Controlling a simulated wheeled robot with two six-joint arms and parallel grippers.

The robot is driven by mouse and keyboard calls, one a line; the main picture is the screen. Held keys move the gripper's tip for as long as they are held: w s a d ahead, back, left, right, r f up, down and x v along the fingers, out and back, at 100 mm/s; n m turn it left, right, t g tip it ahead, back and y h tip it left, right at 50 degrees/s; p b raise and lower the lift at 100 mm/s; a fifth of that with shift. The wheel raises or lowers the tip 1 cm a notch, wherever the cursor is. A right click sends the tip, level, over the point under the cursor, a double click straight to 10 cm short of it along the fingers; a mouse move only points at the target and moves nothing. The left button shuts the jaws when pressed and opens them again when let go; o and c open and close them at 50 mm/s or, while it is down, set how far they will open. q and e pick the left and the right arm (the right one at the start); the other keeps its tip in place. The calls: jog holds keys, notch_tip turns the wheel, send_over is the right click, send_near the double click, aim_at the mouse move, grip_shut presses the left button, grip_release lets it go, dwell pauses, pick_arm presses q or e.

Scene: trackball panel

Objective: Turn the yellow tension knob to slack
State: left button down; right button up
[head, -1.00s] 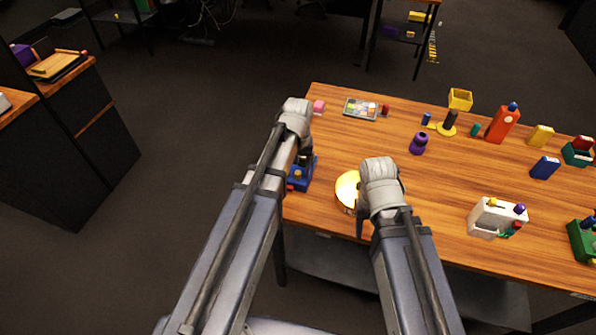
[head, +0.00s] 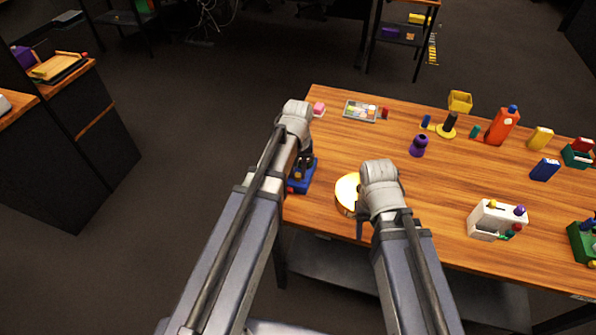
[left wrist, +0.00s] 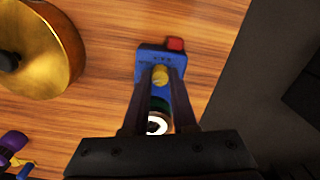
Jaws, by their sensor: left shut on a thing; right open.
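A small blue panel (head: 305,179) stands at the left edge of the wooden table. In the left wrist view the panel (left wrist: 150,57) has a red block (left wrist: 175,44) at one corner and the yellow knob (left wrist: 160,76). A dark round part with a white ring (left wrist: 157,124) sits below the knob. My left gripper (left wrist: 160,82) is shut on the yellow knob, one finger on each side; the markings by the knob are too small to read. In the head view my left gripper (head: 304,160) is over the panel. My right gripper (head: 361,222) is at the table's front edge; its fingers are mostly hidden.
A round gold object (head: 346,193) lies between my two arms. A pink block (head: 319,108) and a grey tray (head: 360,110) are behind. A white box with coloured knobs (head: 483,221) stands to the right. The table's middle is fairly clear.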

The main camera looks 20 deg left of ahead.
pick_arm(q)
jog(key=m, duration=0.5)
jog(key=shift+m, duration=0.3)
jog(key=m, duration=1.2)
jog(key=shift+m, duration=0.3)
jog(key=m, duration=0.5)
jog(key=shift+m, duration=0.4)
jog(key=c, duration=0.7)
grip_release()
